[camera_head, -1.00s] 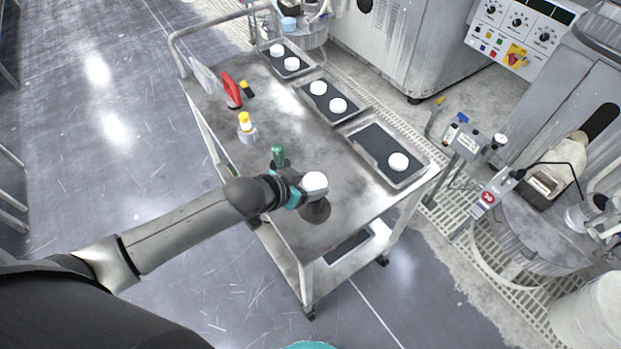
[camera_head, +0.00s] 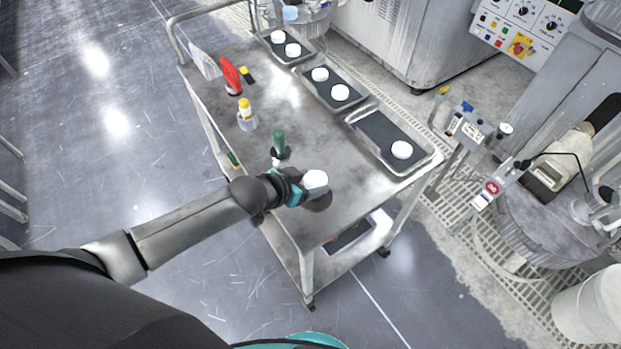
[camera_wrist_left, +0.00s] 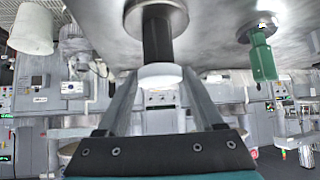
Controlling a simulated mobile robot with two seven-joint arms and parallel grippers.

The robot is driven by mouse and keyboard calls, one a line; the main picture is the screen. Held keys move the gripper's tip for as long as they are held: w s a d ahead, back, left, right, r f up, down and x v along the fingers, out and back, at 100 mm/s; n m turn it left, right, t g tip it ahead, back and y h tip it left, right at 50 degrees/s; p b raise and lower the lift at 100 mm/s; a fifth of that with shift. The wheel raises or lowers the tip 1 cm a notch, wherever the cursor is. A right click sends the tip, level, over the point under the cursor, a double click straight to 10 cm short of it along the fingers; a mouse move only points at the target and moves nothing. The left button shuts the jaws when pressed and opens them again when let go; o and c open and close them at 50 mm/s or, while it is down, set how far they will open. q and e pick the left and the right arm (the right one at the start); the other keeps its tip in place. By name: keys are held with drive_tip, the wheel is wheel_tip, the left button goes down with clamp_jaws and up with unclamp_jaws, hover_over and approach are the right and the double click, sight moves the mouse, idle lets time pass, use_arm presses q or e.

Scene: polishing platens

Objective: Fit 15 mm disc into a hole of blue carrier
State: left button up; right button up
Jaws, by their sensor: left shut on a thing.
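My left gripper (camera_head: 303,186) is shut at the white round top (camera_head: 316,181) of a dark post above the cart's near end. In the left wrist view, this white top (camera_wrist_left: 160,76) sits between the fingertips. The black post (camera_wrist_left: 157,38) runs from it to a round metallic base at the cart surface; I cannot tell whether the base touches. I cannot tell whether the white part is a loose disc. White discs lie on the dark trays, one on the nearest (camera_head: 401,150). No blue carrier can be made out clearly; a small blue thing (camera_head: 290,12) shows at the top edge. My right gripper is not in view.
On the metal cart (camera_head: 345,200), a green-handled item (camera_head: 279,143) stands close behind my gripper. A yellow-capped bottle (camera_head: 245,108) and a red item (camera_head: 231,75) stand farther back. Trays line the right edge. Machines and a jointed stand (camera_head: 465,130) are to the right.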

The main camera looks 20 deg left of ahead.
use_arm(q)
drive_tip(key=shift+f, duration=0.25)
idle(0.5)
drive_tip(key=o, duration=1.4)
drive_tip(key=p+v, duration=0.3)
drive_tip(key=v, duration=1.2)
drive_tip(key=shift+s+r, duration=0.1)
